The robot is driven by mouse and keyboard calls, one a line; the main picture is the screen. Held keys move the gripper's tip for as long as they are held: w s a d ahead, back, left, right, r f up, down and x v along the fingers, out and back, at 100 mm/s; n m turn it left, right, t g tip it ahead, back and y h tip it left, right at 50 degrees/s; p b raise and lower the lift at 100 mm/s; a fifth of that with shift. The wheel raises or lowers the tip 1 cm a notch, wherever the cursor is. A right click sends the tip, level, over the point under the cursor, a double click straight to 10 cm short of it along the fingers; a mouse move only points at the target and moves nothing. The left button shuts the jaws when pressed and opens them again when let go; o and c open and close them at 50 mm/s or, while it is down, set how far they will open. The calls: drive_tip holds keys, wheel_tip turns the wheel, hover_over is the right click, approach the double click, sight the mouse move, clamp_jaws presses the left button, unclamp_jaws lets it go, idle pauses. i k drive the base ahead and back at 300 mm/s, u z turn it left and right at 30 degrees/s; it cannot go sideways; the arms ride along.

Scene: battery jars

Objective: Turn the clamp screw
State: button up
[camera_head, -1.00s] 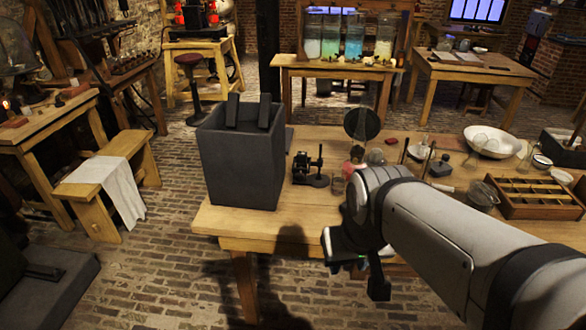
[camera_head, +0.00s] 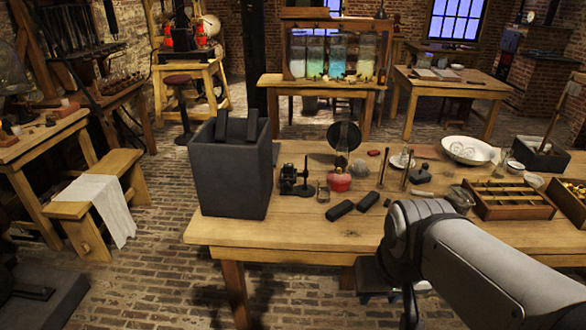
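A small black metal device (camera_head: 288,180) stands upright on the near wooden table, right of a tall dark grey jar (camera_head: 236,180). It may carry the clamp screw, but it is too small to make out a screw. Two dark flat pieces stick up at the jar's rim, one at the left (camera_head: 221,125) and one at the right (camera_head: 252,124). My gripper (camera_head: 385,290) hangs at the table's front edge, right of and nearer than the jar and device. My own arm hides much of it, and its fingers cannot be made out clearly.
Two dark blocks, the larger one (camera_head: 340,211) and a smaller one (camera_head: 368,201), lie on the table (camera_head: 290,235). A red lamp (camera_head: 338,182), a round dark disc (camera_head: 344,136), a white bowl (camera_head: 467,150) and a divided wooden tray (camera_head: 508,212) stand further right. The front left tabletop is clear.

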sight(287, 186)
drive_tip(key=u, duration=0.05)
drive_tip(key=i, duration=0.85)
drive_tip(key=z, duration=0.1)
